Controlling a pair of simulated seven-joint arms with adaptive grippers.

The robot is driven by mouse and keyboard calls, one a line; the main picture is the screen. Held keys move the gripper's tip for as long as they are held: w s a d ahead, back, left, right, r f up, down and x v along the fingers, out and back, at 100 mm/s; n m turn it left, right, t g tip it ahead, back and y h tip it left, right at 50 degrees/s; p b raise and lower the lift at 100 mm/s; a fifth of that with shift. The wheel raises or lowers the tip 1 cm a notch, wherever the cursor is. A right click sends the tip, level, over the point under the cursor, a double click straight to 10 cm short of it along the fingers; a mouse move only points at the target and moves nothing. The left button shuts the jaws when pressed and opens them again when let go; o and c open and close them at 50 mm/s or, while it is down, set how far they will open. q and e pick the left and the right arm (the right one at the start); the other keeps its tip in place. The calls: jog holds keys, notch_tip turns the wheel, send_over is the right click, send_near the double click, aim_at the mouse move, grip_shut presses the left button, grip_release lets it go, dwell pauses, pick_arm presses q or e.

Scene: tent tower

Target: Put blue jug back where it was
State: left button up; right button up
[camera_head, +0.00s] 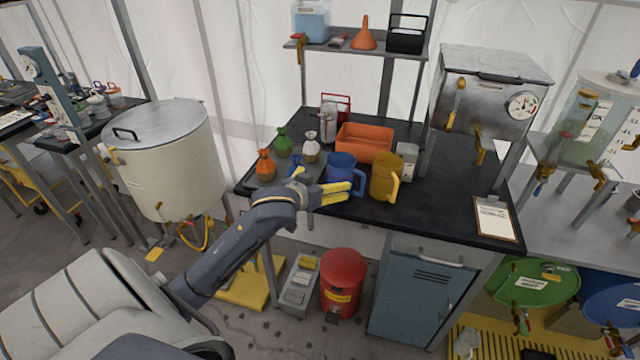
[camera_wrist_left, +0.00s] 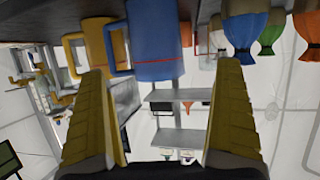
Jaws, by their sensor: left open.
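The blue jug (camera_head: 341,170) stands upright on the black bench top, with its handle to the right. A yellow jug (camera_head: 384,179) stands just right of it. My left gripper (camera_head: 345,192) is in front of the blue jug, at the bench's front edge, with yellow fingers. In the left wrist view, which is upside down, the blue jug (camera_wrist_left: 154,42) shows beyond and between the open fingers (camera_wrist_left: 168,110), and nothing is held. The yellow jug (camera_wrist_left: 104,42) is to its left there. My right gripper is not in view.
An orange bin (camera_head: 365,142) is behind the jugs. A clipboard (camera_head: 495,219) lies at the right, with clear bench top (camera_head: 440,200) before it.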

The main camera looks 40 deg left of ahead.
pick_arm(q)
jog(key=shift+s+d+r, duration=0.1)
jog(key=shift+s+r, duration=0.15)
jog(key=shift+s, duration=0.45)
